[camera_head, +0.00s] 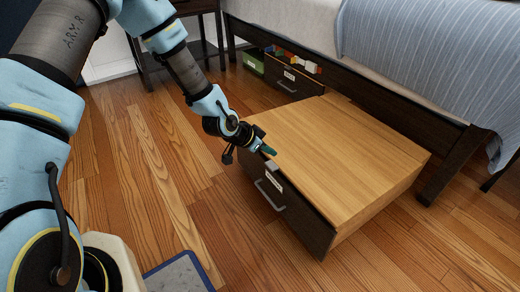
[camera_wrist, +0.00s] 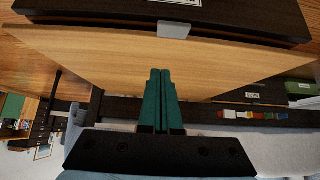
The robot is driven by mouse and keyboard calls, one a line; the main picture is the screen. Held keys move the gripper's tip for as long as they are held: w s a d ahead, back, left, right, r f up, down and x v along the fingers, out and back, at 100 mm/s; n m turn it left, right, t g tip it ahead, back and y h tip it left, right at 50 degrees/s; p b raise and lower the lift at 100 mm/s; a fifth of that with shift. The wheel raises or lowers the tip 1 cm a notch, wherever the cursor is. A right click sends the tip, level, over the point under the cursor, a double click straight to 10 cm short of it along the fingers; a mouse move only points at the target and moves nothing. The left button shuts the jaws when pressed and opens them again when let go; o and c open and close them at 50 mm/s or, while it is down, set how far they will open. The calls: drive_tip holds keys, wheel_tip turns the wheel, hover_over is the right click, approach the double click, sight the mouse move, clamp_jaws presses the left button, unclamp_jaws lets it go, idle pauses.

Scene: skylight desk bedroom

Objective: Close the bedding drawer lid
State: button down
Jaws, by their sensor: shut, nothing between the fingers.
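The bedding drawer (camera_head: 290,210) stands pulled out from under the bed, with a dark front, a grey bar handle (camera_head: 270,195) and a white label. Its light wooden lid (camera_head: 345,160) lies flat over the top and looks closed in the head view. The lid also shows in the wrist view (camera_wrist: 100,55), with a small grey tab (camera_wrist: 174,29) at its front edge by the dark drawer front. My gripper (camera_head: 270,151) is shut and empty, at the lid's front left part. Its green fingertips (camera_wrist: 161,75) lie together over the lid; whether they touch it I cannot tell.
The bed (camera_head: 410,60) with a striped blanket stands behind, its dark leg (camera_head: 450,170) right of the drawer. A second dark drawer (camera_head: 293,82) and a green box (camera_head: 253,61) sit under the bed. A blue-edged mat (camera_head: 180,275) lies at the front. Wooden floor is clear on the left.

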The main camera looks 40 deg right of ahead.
drive_tip(key=f, duration=0.1)
drive_tip(key=d+f+b, duration=0.1)
drive_tip(key=f, duration=0.3)
drive_tip(key=shift+s+d+f, duration=0.1)
drive_tip(key=shift+d+f, duration=0.05)
drive_tip(key=shift+d, duration=0.2)
drive_tip(key=shift+f+b, duration=0.35)
drive_tip(key=shift+f, duration=0.1)
